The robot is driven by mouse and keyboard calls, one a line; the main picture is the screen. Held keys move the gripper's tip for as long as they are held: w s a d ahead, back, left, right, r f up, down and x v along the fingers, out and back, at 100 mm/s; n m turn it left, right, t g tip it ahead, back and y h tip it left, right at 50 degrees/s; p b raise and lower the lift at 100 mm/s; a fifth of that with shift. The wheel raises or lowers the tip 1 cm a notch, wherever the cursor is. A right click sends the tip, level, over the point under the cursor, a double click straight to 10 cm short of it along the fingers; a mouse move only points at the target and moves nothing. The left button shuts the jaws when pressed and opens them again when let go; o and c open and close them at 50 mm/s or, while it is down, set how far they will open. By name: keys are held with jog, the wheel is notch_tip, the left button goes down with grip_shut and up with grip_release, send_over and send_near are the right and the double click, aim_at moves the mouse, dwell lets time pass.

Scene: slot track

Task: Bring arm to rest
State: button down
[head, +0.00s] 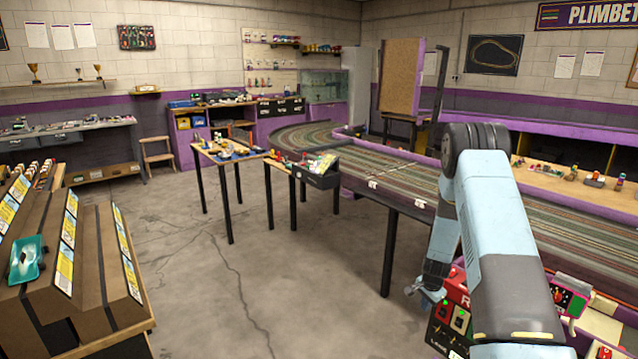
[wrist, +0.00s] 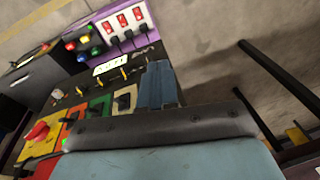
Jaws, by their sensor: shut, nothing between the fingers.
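My arm in pale blue and dark grey fills the right of the head view, bent at a dark joint, with its lower part hanging down. My gripper (head: 414,292) hangs at the left of a control box (head: 441,334), close to its red face; I cannot tell whether they touch. In the wrist view my gripper (wrist: 158,86) shows its fingers shut and empty. Beyond them lies a dark panel with a red push button (wrist: 38,132), coloured plates, and switches. Part of this panel is hidden behind my gripper.
A slot track table (head: 400,182) runs along the right behind my arm. Two small tables with parts stand mid-room, one holding a black box (head: 318,172). A brown stepped display rack (head: 90,255) stands at the left. The concrete floor (head: 225,290) between is clear.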

jog(key=s+a+r+n+t, duration=0.1)
jog(key=a+r+n, duration=0.1)
jog(key=r, duration=0.9)
jog(key=s+a+r+n, duration=0.1)
jog(key=a+r, duration=0.2)
jog(key=r, duration=0.8)
jog(key=s+a+r+n+y, duration=0.1)
jog(key=s+a+r+n, duration=0.1)
jog(key=s+r, duration=0.45)
jog(key=s+a+r+n, duration=0.1)
jog(key=s+a+r, duration=0.15)
jog(key=r, duration=0.75)
jog(key=s+a+r+n, duration=0.1)
jog(key=s+r, duration=0.3)
jog(key=s, duration=0.6)
jog(key=s+a+r+n+t, duration=0.1)
jog(key=s+r+n, duration=0.2)
jog(key=s, duration=0.6)
jog(key=s+a+r+n+t, duration=0.1)
jog(key=s+a+r+n, duration=0.1)
jog(key=s+r, duration=0.4)
jog(key=s, duration=0.4)
jog(key=shift+s+r, duration=0.15)
jog(key=shift+s, duration=0.15)
